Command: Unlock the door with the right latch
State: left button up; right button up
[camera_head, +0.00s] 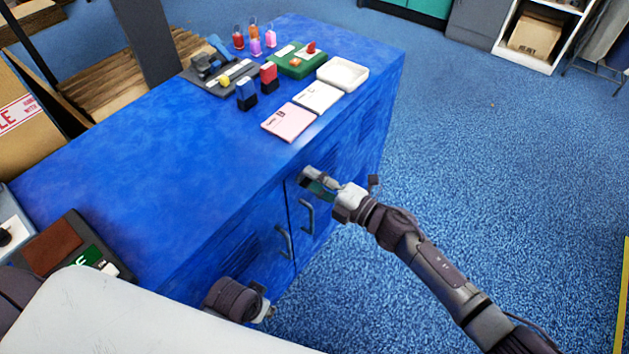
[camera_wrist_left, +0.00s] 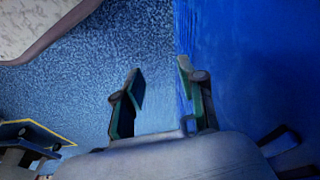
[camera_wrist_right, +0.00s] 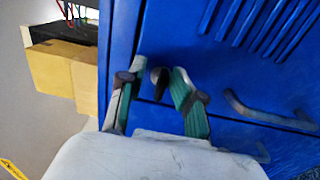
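The blue cabinet (camera_head: 160,150) has two front doors with grey bar handles, the left handle (camera_head: 285,241) and the right handle (camera_head: 307,215). My right gripper (camera_head: 310,180) is at the upper part of the right door, above its handle. In the right wrist view a small dark latch knob (camera_wrist_right: 157,78) shows between its fingers, which stand apart on either side; contact cannot be told. The latch is not clear in the head view. My left gripper (camera_wrist_left: 162,72) is open and empty, low beside the cabinet front.
The cabinet top holds stamps, pink (camera_head: 289,122) and white pads (camera_head: 318,96), a white tray (camera_head: 343,74) and a green tray (camera_head: 297,61). Cartons (camera_head: 28,115) stand at left. The blue floor (camera_head: 480,160) to the right is clear.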

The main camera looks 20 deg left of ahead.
jog(key=shift+f, duration=0.15)
jog(key=shift+d, duration=0.1)
jog(key=v, duration=1.1)
jog(key=shift+s+d, duration=0.15)
jog(key=shift+d, duration=0.2)
